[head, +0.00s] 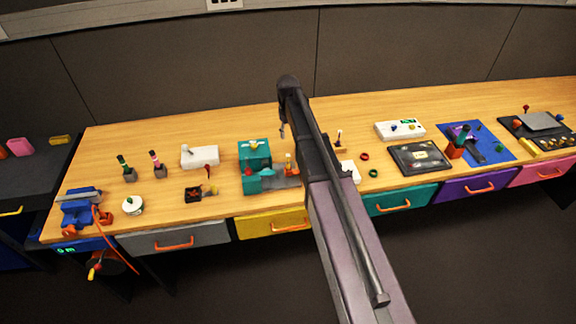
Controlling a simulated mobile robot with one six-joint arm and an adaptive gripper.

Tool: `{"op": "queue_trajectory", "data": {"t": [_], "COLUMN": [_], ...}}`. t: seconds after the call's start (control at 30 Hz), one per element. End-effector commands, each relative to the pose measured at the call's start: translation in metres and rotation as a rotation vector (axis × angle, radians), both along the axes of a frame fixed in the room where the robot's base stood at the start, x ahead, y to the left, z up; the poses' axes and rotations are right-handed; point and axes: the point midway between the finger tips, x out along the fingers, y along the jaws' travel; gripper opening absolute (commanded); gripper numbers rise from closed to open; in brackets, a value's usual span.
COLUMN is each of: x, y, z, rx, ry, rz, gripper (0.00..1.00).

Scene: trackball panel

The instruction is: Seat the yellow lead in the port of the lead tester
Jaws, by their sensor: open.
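A white box with a small green display (399,131) stands at the back right of the bench and looks like the lead tester. A blue piece and a yellow piece (413,127) show on its top; the yellow one may be the yellow lead's plug, but it is too small to tell whether it sits in a port. My arm crosses the middle of the head view. A small dark part of my gripper (283,131) shows left of the arm, above the bench, well left of the white box. It is open, with nothing visible in it; the arm hides much of it.
A black tray (420,158) lies just in front of the white box. A blue mat (472,147) with tools is to its right. A teal fixture (254,155) stands left of my arm. Red and green rings (365,157) lie between arm and tray.

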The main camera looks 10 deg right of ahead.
Motion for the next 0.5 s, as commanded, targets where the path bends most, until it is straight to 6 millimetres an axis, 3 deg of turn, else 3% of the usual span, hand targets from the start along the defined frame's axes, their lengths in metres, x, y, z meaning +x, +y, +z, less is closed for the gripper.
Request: {"op": "queue_trajectory", "data": {"t": [0.27,0.5], "x": [0.000,0.000], "y": [0.000,0.000], "z": [-0.008,-0.026], "rx": [0.000,0.000], "ry": [0.000,0.000], "rz": [0.000,0.000], "gripper": [0.53,0.53]}}
